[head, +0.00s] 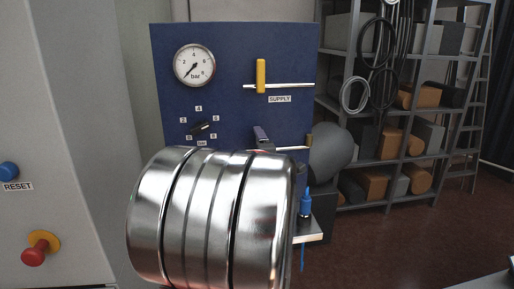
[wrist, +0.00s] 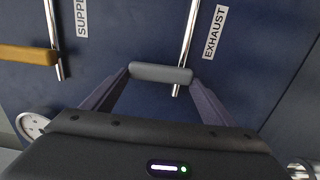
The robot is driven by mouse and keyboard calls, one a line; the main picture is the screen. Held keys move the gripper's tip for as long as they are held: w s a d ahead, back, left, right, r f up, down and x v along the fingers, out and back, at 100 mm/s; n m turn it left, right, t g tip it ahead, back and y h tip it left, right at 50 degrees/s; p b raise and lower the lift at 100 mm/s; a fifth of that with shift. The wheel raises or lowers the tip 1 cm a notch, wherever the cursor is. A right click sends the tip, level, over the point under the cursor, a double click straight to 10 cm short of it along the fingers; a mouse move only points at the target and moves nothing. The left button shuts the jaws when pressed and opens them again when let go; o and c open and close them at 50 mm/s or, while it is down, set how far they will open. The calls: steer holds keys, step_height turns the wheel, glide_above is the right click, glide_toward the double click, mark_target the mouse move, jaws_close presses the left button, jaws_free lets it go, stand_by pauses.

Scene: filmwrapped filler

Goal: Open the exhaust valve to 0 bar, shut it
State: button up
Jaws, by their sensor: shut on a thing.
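The exhaust valve's grey lever (wrist: 150,71) lies between the fingers of my gripper (wrist: 162,75) in the wrist view, beside the EXHAUST label (wrist: 214,32). My gripper is shut on this lever, which stands across its silver pipe (wrist: 187,35). In the head view, a purple-grey finger of my gripper (head: 262,136) shows by the lower pipe; my arm hides the lever and label there. The pressure gauge (head: 194,66) has its needle pointing down-left, near the low end of the scale.
The yellow SUPPLY lever (head: 261,76) stands upright across its pipe, above the exhaust. A black dial knob (head: 203,127) with a bar scale sits on the blue panel (head: 225,50). A RESET button (head: 9,170) and red button (head: 36,253) are at left; shelves (head: 400,105) at right.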

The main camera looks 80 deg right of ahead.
steer(key=shift+w+a+f, duration=0.1)
steer(key=shift+w+f, duration=0.15)
steer(key=shift+w, duration=0.05)
steer(key=o, duration=1.3)
steer(key=shift+o, duration=1.1)
steer(key=shift+s+r, duration=0.1)
steer(key=shift+r, duration=0.05)
steer(key=v, duration=1.3)
steer(key=shift+s+a, duration=0.25)
